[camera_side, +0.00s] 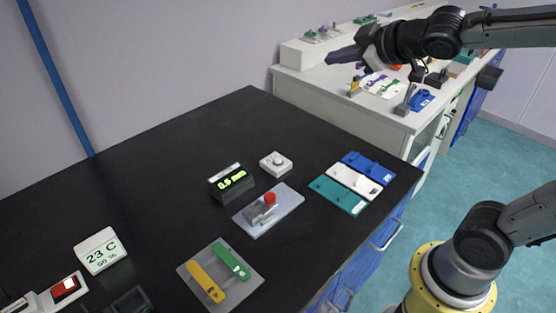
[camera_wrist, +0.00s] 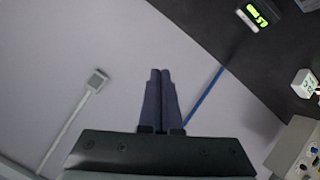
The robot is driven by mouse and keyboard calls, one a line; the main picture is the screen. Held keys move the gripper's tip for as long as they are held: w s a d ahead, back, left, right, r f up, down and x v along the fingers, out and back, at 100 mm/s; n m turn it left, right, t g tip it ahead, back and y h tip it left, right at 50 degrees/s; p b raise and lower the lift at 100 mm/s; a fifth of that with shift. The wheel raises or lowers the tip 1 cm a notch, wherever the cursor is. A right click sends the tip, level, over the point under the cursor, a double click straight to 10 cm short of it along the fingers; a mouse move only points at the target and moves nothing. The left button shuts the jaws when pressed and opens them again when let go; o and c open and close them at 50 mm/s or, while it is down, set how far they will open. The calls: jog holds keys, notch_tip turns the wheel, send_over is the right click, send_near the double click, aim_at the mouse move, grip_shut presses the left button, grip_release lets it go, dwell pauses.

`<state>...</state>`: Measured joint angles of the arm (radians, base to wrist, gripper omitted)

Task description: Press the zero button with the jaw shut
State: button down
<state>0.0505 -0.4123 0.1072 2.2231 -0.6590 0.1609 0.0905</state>
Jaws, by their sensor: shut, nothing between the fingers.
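A small white box with a round grey button on top (camera_side: 276,163), which looks like the zero button, stands on the black bench, behind a metal plate with a red-knobbed device (camera_side: 262,210). Beside it is a black display (camera_side: 232,185) reading "0.5 mm"; a green-lit display also shows in the wrist view (camera_wrist: 253,17). My gripper (camera_side: 331,58) is high above the bench, to the upper right of the button, with its fingers pointing left. In the wrist view its dark blue fingers (camera_wrist: 160,72) are shut together and empty. The button is not clearly visible there.
Teal, white and blue plates (camera_side: 352,182) lie at the bench's right. A grey tray (camera_side: 222,291) with yellow and green strips is in front. A 23 C display (camera_side: 100,251) stands at left. A white side bench (camera_side: 320,85) carries several small items. The back of the black bench is clear.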

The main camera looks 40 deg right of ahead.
jog(key=w+f+n+y, duration=0.1)
jog(key=w+f+n, duration=0.15)
jog(key=w, duration=0.45)
jog(key=n+g+y, duration=0.3)
jog(key=n, duration=0.1)
send_over(282, 161)
notch_tip(282, 161, down, 21)
jog(key=shift+f, duration=0.2)
jog(key=shift+f, duration=4.25)
jog(key=shift+f, duration=0.15)
jog(key=shift+f, duration=0.25)
